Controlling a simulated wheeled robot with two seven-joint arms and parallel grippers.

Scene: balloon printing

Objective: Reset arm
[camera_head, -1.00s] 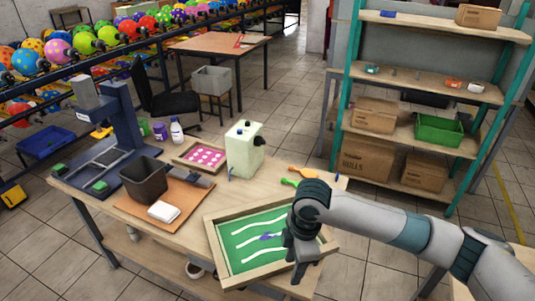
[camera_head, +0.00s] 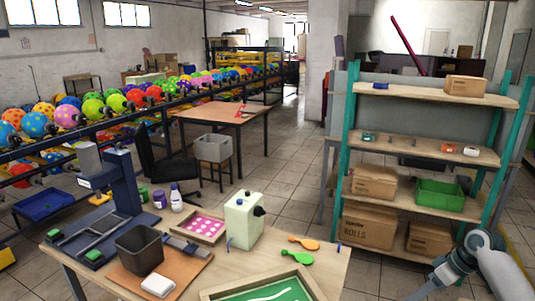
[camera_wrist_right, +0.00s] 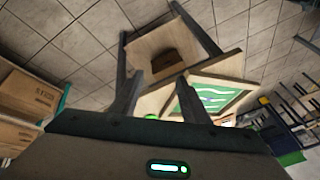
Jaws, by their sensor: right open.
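My right arm shows at the lower right of the head view, beside the table and in front of the shelf rack. Its hand runs toward the bottom edge there, and I cannot make out the fingers. In the right wrist view my right gripper (camera_wrist_right: 158,92) has its two dark fingers apart, with nothing held between them. The wooden table (camera_head: 318,268) lies left of the arm, apart from it. The green framed tray (camera_head: 262,292) is cut off by the bottom edge of the head view; it also shows in the wrist view (camera_wrist_right: 238,82). My left gripper is not in view.
The table holds a dark bin (camera_head: 138,248), a pale green container (camera_head: 243,220), a pink-dotted tray (camera_head: 203,227) and orange and green spoon-shaped items (camera_head: 303,243). A shelf rack (camera_head: 430,205) with boxes stands behind my arm. Balloons line a rack at left.

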